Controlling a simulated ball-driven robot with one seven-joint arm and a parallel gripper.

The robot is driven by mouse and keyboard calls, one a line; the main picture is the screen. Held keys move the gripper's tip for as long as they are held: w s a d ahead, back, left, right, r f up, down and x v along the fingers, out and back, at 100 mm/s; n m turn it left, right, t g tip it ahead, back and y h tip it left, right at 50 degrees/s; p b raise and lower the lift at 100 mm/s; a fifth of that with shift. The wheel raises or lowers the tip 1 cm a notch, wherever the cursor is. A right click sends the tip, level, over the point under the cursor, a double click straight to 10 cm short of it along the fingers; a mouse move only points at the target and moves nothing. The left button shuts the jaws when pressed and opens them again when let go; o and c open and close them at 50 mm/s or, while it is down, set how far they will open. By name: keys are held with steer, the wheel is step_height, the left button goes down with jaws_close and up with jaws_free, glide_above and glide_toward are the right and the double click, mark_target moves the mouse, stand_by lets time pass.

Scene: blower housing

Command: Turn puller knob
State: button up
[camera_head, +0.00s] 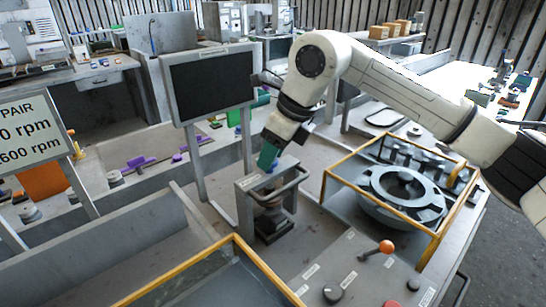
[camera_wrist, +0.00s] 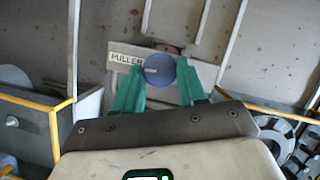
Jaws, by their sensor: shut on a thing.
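The puller knob (camera_wrist: 160,69) is a round blue knob with a pale pointer mark, beside a plate lettered "PULLER" (camera_wrist: 122,58) in the wrist view. My gripper (camera_wrist: 161,80) has green fingers, one on each side of the knob, and is shut on it. In the head view my gripper (camera_head: 268,156) points down at the top of the grey puller stand (camera_head: 250,184). There the fingers hide most of the knob.
A yellow-framed enclosure (camera_head: 380,155) with a grey ring-shaped housing (camera_head: 405,194) stands to the right. A dark screen (camera_head: 211,83) stands behind. An orange-balled lever (camera_head: 386,246) and a dark knob (camera_head: 332,293) are in front.

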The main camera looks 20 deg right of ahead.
steer(key=m+h+b, duration=0.1)
steer(key=m+b, duration=0.1)
steer(key=m+t+b, duration=0.1)
steer(key=m, duration=0.2)
steer(key=shift+a+f+m+h+b, duration=0.2)
steer(key=shift+m+h+b, duration=0.1)
steer(key=shift+h+b, duration=0.1)
steer(key=shift+s+a+r+m+h+b, duration=0.1)
steer(key=shift+m+h+b, duration=0.3)
steer(key=shift+m+b, duration=0.45)
steer(key=shift+a+r+m+h+b, duration=0.1)
steer(key=shift+m+h+b, duration=0.4)
steer(key=shift+m, duration=0.65)
steer(key=o, duration=1.1)
steer(key=shift+c, duration=0.2)
steer(key=v, duration=1)
steer(key=shift+s+r, duration=0.2)
steer(key=shift+r, duration=0.2)
